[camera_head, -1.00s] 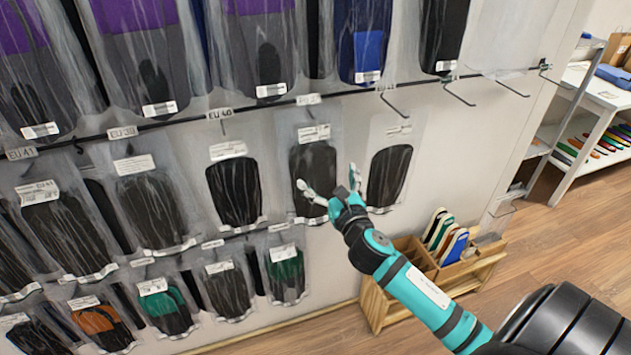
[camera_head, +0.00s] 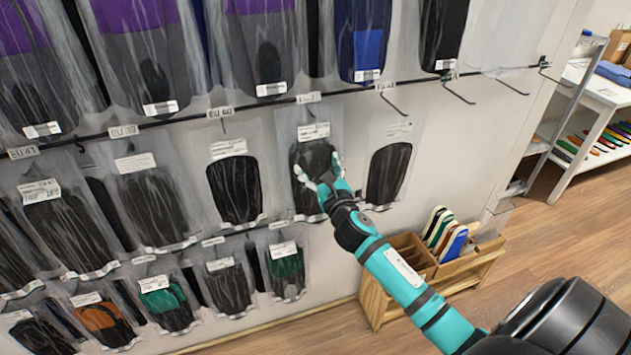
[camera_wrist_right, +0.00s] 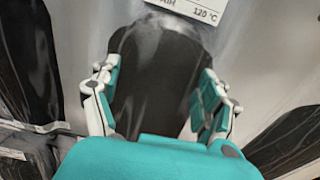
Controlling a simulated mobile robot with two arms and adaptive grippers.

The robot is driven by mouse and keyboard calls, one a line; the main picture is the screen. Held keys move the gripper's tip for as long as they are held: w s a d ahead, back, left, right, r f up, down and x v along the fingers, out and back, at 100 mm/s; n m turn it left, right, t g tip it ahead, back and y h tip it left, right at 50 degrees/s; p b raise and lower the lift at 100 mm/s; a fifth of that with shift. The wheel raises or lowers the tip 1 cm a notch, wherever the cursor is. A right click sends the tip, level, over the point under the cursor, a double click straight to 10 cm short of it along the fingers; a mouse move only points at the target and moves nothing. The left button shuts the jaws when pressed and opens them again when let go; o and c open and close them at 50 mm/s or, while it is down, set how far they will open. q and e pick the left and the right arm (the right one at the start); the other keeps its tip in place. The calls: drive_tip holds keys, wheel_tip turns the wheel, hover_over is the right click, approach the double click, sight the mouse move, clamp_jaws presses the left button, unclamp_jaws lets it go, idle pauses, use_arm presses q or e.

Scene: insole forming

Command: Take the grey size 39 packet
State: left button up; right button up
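A clear packet with a dark grey insole (camera_head: 309,158) hangs in the middle row of the wall rack. Its white label (camera_head: 313,131) is at the top, and the size print is too small to read for certain. My right gripper (camera_head: 318,179) is at the lower right part of this packet. In the right wrist view the open fingers (camera_wrist_right: 160,95) stand on both sides of the dark insole (camera_wrist_right: 162,62), with the insole between them. I cannot tell whether they touch the film. Part of the label (camera_wrist_right: 190,15) reads 120 °C. My left gripper is not in view.
Similar dark packets hang close on both sides, one at the right (camera_head: 389,172) and one at the left (camera_head: 235,188). More packets fill the rows above and below. A wooden box (camera_head: 412,245) with insoles stands below right. A white table (camera_head: 600,88) is at the far right.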

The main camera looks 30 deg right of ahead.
drive_tip(key=c, duration=0.8)
drive_tip(key=shift+c, duration=0.2)
